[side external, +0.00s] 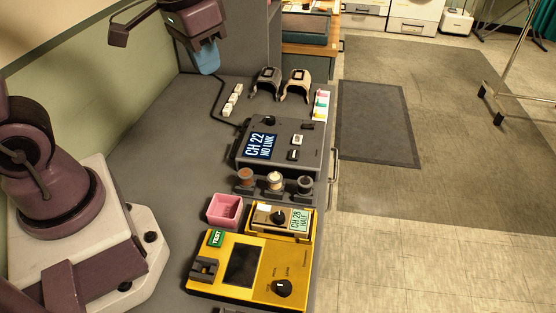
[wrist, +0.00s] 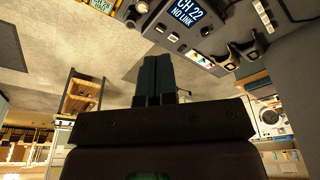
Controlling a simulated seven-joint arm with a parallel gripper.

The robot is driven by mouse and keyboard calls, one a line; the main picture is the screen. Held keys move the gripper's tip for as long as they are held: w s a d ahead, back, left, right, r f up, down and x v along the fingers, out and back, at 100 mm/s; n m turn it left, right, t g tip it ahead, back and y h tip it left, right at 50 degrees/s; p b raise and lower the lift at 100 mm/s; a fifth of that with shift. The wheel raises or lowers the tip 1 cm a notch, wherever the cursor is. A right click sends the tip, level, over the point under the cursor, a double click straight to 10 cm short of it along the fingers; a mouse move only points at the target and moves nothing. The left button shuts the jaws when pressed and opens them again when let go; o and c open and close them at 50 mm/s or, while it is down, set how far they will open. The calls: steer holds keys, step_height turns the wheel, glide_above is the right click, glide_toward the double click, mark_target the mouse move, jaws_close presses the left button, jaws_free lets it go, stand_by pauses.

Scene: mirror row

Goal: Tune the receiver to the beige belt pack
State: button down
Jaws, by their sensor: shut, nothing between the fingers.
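The grey receiver (side external: 283,147) stands mid-bench; its lit screen (side external: 261,146) reads "CH 22 NO LINK", also readable in the wrist view (wrist: 187,12). It has a dark knob (side external: 269,121) and small switches. A pack with a dark knob and a green-white label (side external: 299,220) lies in a yellow holder; the label seems to read "CH 28 HALF". Its body looks tan, but I cannot tell whether it is the beige belt pack. My gripper (side external: 207,58) is shut and empty, above the far left of the bench, apart from the receiver; its fingers show in the wrist view (wrist: 160,75).
A yellow tester (side external: 210,270) with a dark screen and knob fills the near end. A pink tray (side external: 225,208) and several round-topped pieces (side external: 275,181) stand between it and the receiver. A dark and a beige arched piece (side external: 297,84) stand beyond.

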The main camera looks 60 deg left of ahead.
steer(key=s+d+r+t, duration=0.1)
steer(key=s+r+t, duration=0.2)
steer(key=s, duration=0.4)
steer(key=shift+s+d+r+m, duration=0.2)
steer(key=shift+s+r+m, duration=0.15)
steer(key=shift+r, duration=0.5)
